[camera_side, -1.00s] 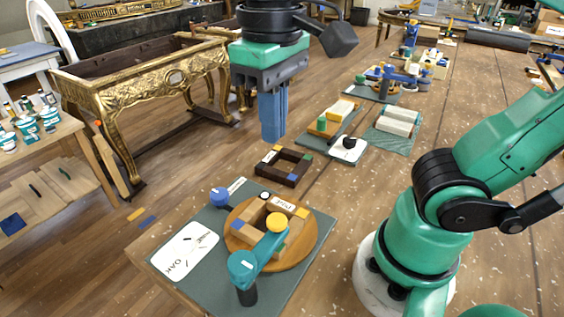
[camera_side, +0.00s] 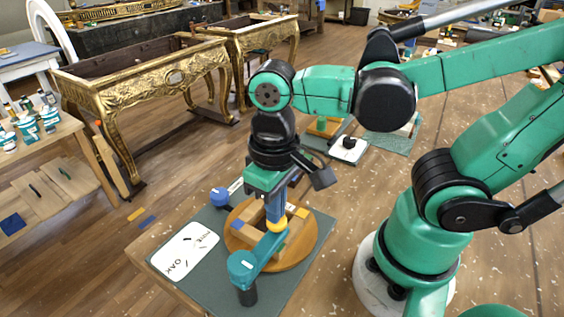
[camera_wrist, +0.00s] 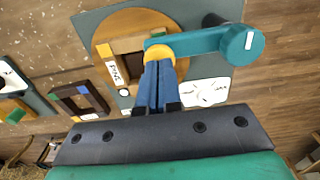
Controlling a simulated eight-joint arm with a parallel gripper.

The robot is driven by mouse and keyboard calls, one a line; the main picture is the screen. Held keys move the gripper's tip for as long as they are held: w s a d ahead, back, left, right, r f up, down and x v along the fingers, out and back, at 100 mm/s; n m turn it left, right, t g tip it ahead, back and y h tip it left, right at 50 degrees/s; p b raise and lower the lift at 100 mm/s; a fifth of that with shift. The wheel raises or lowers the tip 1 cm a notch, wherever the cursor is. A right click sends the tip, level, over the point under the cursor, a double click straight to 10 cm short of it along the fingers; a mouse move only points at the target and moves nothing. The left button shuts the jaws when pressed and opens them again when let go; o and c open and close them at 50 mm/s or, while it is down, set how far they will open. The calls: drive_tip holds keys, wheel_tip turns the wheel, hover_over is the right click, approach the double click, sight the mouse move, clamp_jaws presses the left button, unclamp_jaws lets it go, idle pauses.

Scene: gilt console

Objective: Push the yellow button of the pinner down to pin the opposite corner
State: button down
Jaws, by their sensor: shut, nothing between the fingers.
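The pinner is a teal arm (camera_side: 262,250) on a dark post, reaching over a wooden frame on a round wooden turntable (camera_side: 307,243). Its yellow button (camera_side: 277,226) is at the arm's end, over one corner of the frame (camera_side: 297,222). My gripper (camera_side: 275,215) is shut, its blue fingers pointing down at the button; the tips appear to meet its top. In the wrist view the fingertips (camera_wrist: 159,64) overlap the near edge of the yellow button (camera_wrist: 158,52). I cannot tell how far the button is pressed. The teal arm (camera_wrist: 200,43) runs right to its round cap.
A dark green mat (camera_side: 215,217) lies under the turntable, with a white card (camera_side: 184,250) at left and a blue knob (camera_side: 219,196) behind. A dark wooden frame (camera_wrist: 77,101) lies left of the mat in the wrist view. Gilt consoles (camera_side: 150,85) stand behind.

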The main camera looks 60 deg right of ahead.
idle(0.3)
drive_tip(key=shift+f, duration=1.05)
wheel_tip(320, 180, up, 15)
drive_tip(key=shift+f, duration=0.15)
idle(0.7)
drive_tip(key=w+d+f+t, duration=0.6)
drive_tip(key=w+f+t, duration=0.1)
drive_tip(key=f, duration=0.2)
drive_tip(key=shift+w+d+f, duration=0.25)
drive_tip(key=shift+d+f, duration=0.05)
drive_tip(key=shift+d, duration=0.05)
